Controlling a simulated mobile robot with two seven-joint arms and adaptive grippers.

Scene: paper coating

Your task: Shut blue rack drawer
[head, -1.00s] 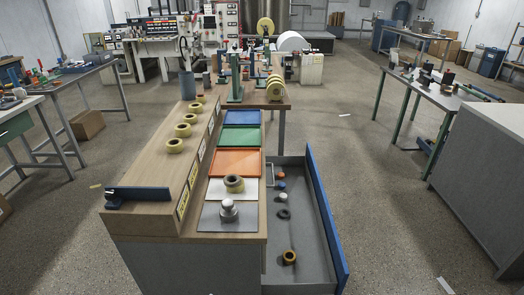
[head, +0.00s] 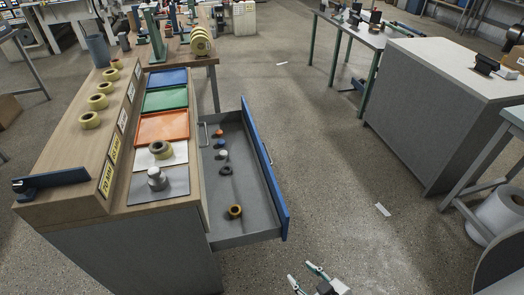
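The blue-fronted drawer (head: 267,168) stands pulled out from the right side of the wooden-topped rack bench. Its long blue front panel faces right and carries a handle. Inside its grey tray lie a yellow roll (head: 235,211), a dark ring (head: 226,170) and small orange, blue and white items. My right gripper (head: 306,273) is at the bottom edge of the head view, in front of and to the right of the drawer. Its two fingers are spread, with nothing between them, and it is apart from the drawer. My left gripper is not in view.
The bench top carries blue, green and orange trays (head: 163,126), a metal weight (head: 156,179) and several yellow rolls (head: 97,102). A grey cabinet (head: 430,115) stands to the right.

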